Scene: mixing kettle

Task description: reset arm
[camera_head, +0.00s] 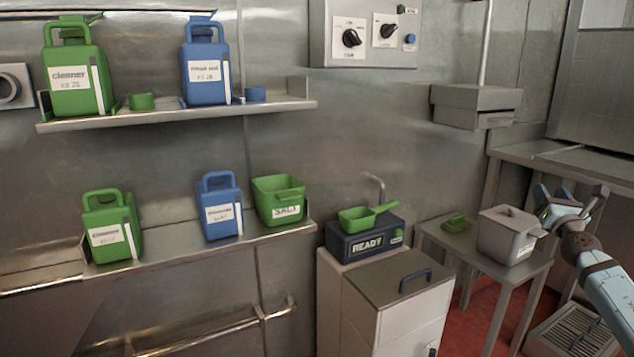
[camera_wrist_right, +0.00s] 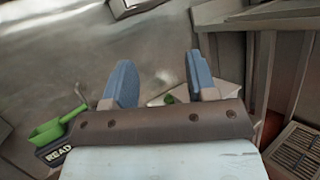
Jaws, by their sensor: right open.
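My right gripper (camera_head: 558,202) is at the right side of the head view, near the grey lidded container (camera_head: 506,236) on the small metal table. In the right wrist view its two blue fingers (camera_wrist_right: 160,84) stand apart with nothing between them. My left gripper is not in view.
A green scoop (camera_head: 368,215) rests on the dark READY scale (camera_head: 364,241) on a white cabinet (camera_head: 412,290). A green item (camera_head: 456,223) lies on the small table (camera_head: 500,266). Green and blue jugs and a green SALT bin (camera_head: 279,199) stand on wall shelves at left.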

